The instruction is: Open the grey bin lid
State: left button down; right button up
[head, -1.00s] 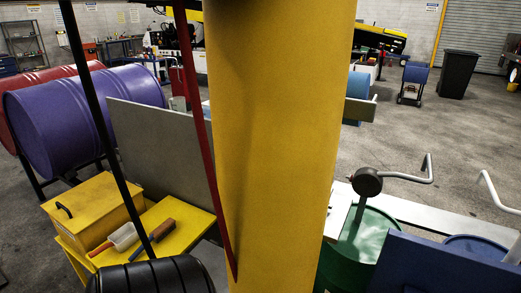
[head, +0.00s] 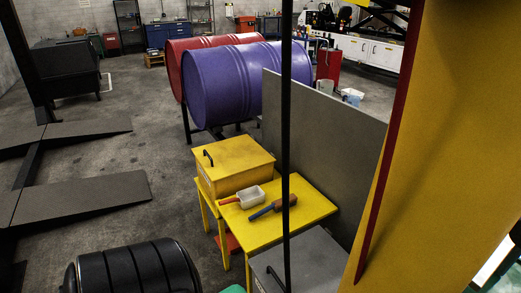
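A grey box-like top, which looks like the grey bin lid (head: 313,257), is at the bottom of the head view, right of centre. It looks flat and shut, with a dark handle-like part at its left edge. Its lower part is cut off by the frame, and a thin black pole crosses in front of it. Neither of my grippers is in view.
A grey panel (head: 330,135) and a yellow column (head: 440,150) bound the right.

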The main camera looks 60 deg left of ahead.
aim_at(318, 263)
jog(key=u, duration=1.25)
jog(key=j+z, duration=0.75)
jog(key=j, duration=0.15)
